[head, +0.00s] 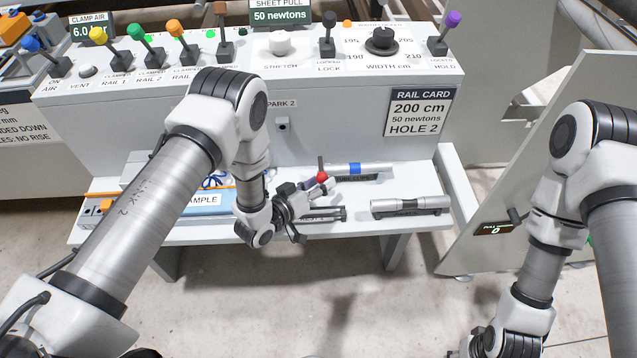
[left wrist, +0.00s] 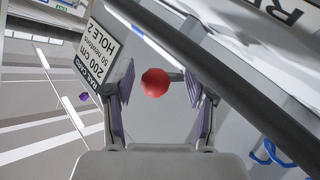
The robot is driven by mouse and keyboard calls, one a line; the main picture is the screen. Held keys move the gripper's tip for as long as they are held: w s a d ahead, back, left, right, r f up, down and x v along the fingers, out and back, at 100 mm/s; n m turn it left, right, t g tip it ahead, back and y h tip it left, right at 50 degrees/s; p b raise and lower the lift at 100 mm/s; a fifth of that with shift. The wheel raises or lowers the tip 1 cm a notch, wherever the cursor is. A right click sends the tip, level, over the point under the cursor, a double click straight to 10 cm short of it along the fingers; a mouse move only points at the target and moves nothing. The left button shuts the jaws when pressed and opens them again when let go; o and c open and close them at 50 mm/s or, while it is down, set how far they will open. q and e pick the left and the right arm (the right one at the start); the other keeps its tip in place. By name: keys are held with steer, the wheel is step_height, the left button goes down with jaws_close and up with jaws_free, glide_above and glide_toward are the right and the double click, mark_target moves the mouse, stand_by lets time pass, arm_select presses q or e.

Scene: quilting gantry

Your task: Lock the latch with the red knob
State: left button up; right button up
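The red knob (head: 322,177) is a small ball beside a short dark post, low at the front of the grey console. In the left wrist view the red knob (left wrist: 154,82) sits between my left gripper's fingertips, with a gap on each side. A short dark stem runs from it to the right. My left gripper (head: 310,187) is open at the knob, and its fingers (left wrist: 162,88) show no contact. The rest of the latch is mostly hidden. My right gripper (head: 478,347) is partly cut off at the bottom edge, far from the knob.
The console top carries several coloured levers and a black width dial (head: 382,41). On the low shelf lie a metal cylinder (head: 411,205) and a blue-banded rod (head: 362,169). A dark bar (left wrist: 215,70) crosses the left wrist view diagonally. A slanted panel (head: 520,165) stands at right.

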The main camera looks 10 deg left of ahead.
arm_select(q)
steer(key=shift+s+r, duration=0.15)
steer(key=v, duration=1.1)
steer(key=shift+s+a, duration=0.25)
steer(key=shift+r, duration=0.1)
steer(key=s+a+f+g+y+p, duration=0.1)
steer(key=s+a+g+y, duration=0.1)
steer(key=s+g, duration=0.2)
steer(key=s+a+f+g+y+p, duration=0.2)
steer(key=s+g, duration=0.3)
steer(key=s, duration=0.6)
steer(key=s+a+f+g+y+p, duration=0.1)
steer(key=s+a+g+y+p, duration=0.1)
steer(key=s, duration=0.6)
steer(key=shift+a+f+g+y, duration=0.35)
steer(key=shift+a+g+y, duration=0.45)
steer(key=shift+g, duration=0.4)
